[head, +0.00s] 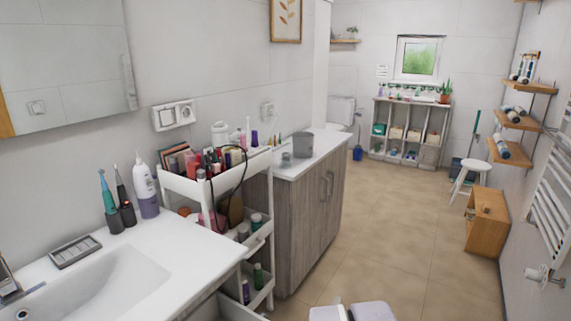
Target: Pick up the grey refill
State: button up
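I cannot tell for sure which thing is the grey refill. A grey tub (303,144) stands on the white counter behind the cart, with a smaller grey round container (286,159) in front of it. The white cosmetics cart (190,187) stands between the sink and that counter, its top tray crowded with bottles, tubes and brushes. Small bottles with grey-green caps sit on its middle shelf (256,243), and more green bottles are lower down. My gripper's fingers are not in view; only white rounded parts show at the bottom edge, and these seem to be mine.
A black cable loops over the cart's side. A drawer stands open below the sink.

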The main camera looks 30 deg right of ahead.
aim_at(286, 156)
jog(key=i+l+u, duration=0.1)
jog(key=l, duration=0.3)
jog(key=i+l+u, duration=0.1)
jog(key=i+l, duration=0.35)
jog(key=l, duration=0.35)
jog(key=i+l+u, duration=0.15)
jog(key=l, duration=0.25)
jog(key=i+l+u, duration=0.1)
jog(key=l, duration=0.3)
jog(key=i+l+u, duration=0.1)
jog(key=l, duration=0.35)
jog(key=i+l, duration=0.2)
jog(key=l, duration=0.25)
jog(key=j+u, duration=0.05)
